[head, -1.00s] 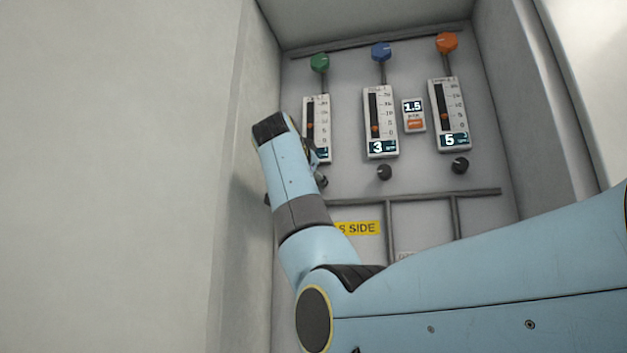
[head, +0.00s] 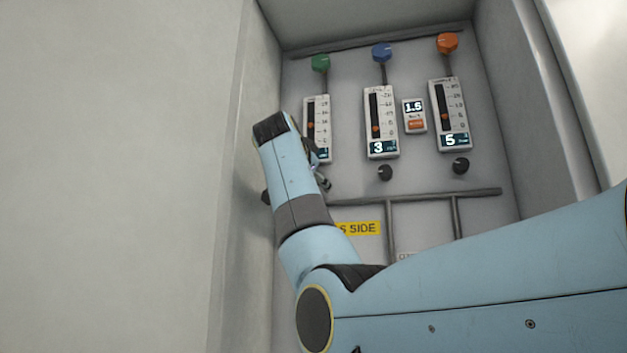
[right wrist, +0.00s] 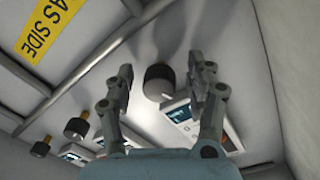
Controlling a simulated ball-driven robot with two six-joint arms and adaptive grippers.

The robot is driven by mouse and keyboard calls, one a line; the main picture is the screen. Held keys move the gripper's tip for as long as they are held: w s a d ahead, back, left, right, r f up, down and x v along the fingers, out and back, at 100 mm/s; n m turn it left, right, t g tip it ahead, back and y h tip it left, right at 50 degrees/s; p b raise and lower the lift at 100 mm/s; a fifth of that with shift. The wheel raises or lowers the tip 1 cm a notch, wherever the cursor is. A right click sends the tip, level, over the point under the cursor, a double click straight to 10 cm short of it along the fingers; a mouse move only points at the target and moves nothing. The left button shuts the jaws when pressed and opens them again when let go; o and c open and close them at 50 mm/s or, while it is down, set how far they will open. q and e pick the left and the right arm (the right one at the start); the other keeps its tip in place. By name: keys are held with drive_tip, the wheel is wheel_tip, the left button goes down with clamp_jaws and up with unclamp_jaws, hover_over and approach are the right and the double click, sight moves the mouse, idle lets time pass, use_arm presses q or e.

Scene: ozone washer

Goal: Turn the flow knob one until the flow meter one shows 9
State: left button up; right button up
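The leftmost flow meter (head: 322,115), below a green knob, has an orange float in its tube; my right arm covers most of its display, so its number cannot be read. The black flow knob (right wrist: 158,83) under it is hidden in the head view. In the right wrist view it sits between the two fingers of my right gripper (right wrist: 160,73). The fingers are open, with a visible gap on each side of the knob. The display of this meter (right wrist: 180,113) is partly in the wrist view, too small to read. My left gripper is out of view.
The middle meter (head: 380,122) shows 3 and the right meter (head: 449,115) shows 5, each with a black knob below. A small 1.5 display (head: 414,115) stands between them. A pipe rail (head: 475,193) runs below the knobs. The cabinet's side wall is close on the left.

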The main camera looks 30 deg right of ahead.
drive_tip(key=shift+s+a, duration=0.1)
drive_tip(key=v, duration=1.1)
drive_tip(key=shift+s+a, duration=0.2)
drive_tip(key=shift+a, duration=0.15)
